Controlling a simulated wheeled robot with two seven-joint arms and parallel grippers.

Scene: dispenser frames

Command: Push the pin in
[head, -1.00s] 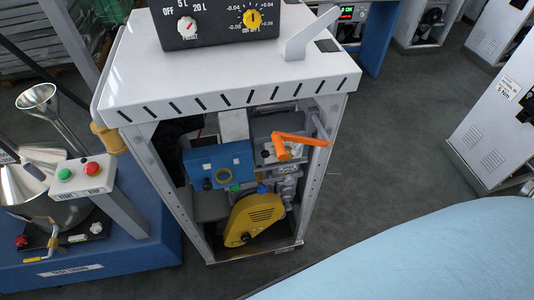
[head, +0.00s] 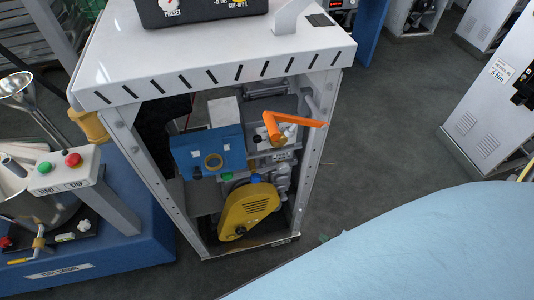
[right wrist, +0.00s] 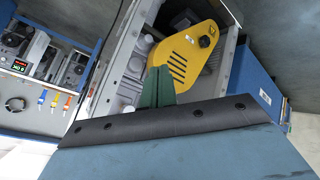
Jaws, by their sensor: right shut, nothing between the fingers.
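The dispenser frame (head: 325,120) is an open metal cabinet with a white top. Inside are a blue block (head: 232,150), an orange lever (head: 290,121) and a yellow cover (head: 250,208) with a black knob (head: 240,231). I cannot tell which small part is the pin. The yellow cover (right wrist: 186,56) and its black knob (right wrist: 205,41) also show in the right wrist view. My right gripper (right wrist: 158,72) has green fingers, closed together and empty, in front of the yellow cover. In the head view only a small green tip (head: 323,238) shows, right of the frame's base. My left gripper is out of view.
A blue test stand (head: 160,215) with green and red buttons stands close on the left. A grey cabinet (head: 485,110) stands at the right. The dark floor (head: 390,130) between the frame and that cabinet is clear.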

